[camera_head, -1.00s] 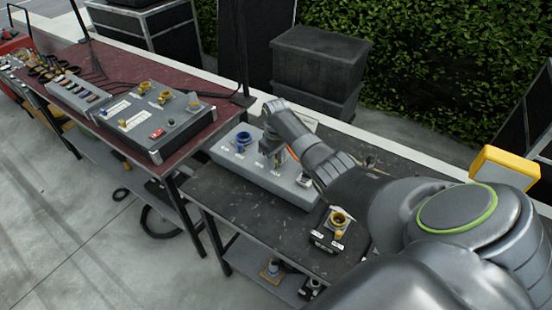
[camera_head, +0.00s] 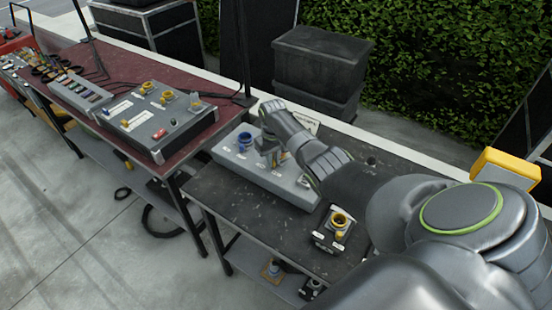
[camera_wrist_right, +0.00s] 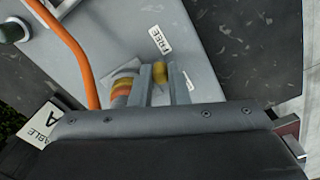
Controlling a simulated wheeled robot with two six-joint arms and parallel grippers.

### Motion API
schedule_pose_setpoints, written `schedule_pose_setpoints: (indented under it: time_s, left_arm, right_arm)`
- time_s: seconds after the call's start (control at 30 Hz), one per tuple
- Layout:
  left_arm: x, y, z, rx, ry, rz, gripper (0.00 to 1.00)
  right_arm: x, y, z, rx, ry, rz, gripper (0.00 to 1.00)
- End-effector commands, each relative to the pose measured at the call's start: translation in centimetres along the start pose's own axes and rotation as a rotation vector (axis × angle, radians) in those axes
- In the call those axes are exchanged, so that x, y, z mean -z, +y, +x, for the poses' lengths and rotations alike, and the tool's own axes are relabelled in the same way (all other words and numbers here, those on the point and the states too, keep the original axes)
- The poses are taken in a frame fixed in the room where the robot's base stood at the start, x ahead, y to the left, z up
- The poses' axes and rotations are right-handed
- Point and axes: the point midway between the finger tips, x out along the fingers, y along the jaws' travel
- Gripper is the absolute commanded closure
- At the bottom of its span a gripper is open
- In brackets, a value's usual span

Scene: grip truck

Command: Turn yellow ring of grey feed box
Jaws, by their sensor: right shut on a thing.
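The grey feed box (camera_head: 290,187) lies on the dark table, with a blue socket (camera_head: 244,140) at its left end. My right gripper (camera_head: 270,157) is over the middle of the box, reaching down to its top. In the right wrist view the two fingers (camera_wrist_right: 161,84) stand on either side of a yellow ring (camera_wrist_right: 160,72) and are shut on it. A "FREE" label (camera_wrist_right: 160,40) is beside it. A connector with orange and yellow bands (camera_wrist_right: 122,90) stands just left of the fingers. My left gripper is not in view.
An orange cable (camera_wrist_right: 76,45) runs over the box close to the gripper. A small box with a yellow socket (camera_head: 340,220) stands at the table front. A larger control box (camera_head: 160,118) is on the red table at left. Black cases (camera_head: 320,65) stand behind.

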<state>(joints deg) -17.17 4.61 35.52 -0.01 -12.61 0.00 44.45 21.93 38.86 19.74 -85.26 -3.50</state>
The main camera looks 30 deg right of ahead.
Motion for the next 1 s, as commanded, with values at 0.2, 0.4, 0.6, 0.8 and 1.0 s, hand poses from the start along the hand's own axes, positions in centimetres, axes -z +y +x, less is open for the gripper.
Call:
schedule_pose_setpoints:
  time_s: [0.2,0.4,0.6,0.8,1.0]
  left_arm:
    - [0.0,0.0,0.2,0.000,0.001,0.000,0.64]
    - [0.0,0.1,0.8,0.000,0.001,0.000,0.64]
    - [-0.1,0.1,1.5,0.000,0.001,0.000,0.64]
    - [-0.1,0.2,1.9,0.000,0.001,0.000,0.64]
    - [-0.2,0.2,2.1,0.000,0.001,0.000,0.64]
  right_arm:
    - [0.9,-0.6,0.0,0.001,0.000,0.197,1.00]
    - [1.8,-0.9,0.1,0.001,0.000,0.365,1.00]
    - [2.4,-1.1,0.1,0.000,0.000,0.495,1.00]
    - [2.8,-1.1,0.0,0.000,0.001,0.577,1.00]
    - [3.0,-1.1,0.0,0.000,0.000,0.614,1.00]
